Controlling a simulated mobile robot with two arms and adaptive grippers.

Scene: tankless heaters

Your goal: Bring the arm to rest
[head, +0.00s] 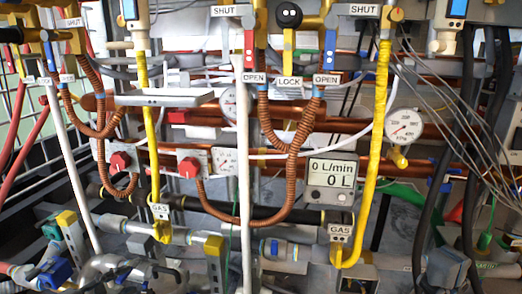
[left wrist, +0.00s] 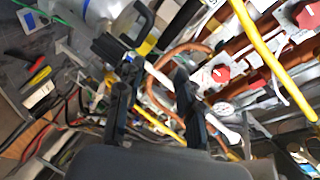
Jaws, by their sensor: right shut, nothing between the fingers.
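My left gripper (left wrist: 152,92) shows in the left wrist view with its two black fingers apart. Nothing sits clearly between the fingertips; pipes show behind the gap. In the head view I cannot pick my left gripper out with certainty among the pipes and dark hoses. I cannot make out my right gripper in either view.
A dense rack of pipes fills the head view, with yellow gas pipes (head: 378,120), copper hoses (head: 293,170), red knobs (head: 188,167), a flow display (head: 331,182) and a gauge (head: 403,126). Loose thin wires (head: 450,110) hang at right. Several hand tools (left wrist: 40,78) lie at left in the wrist view.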

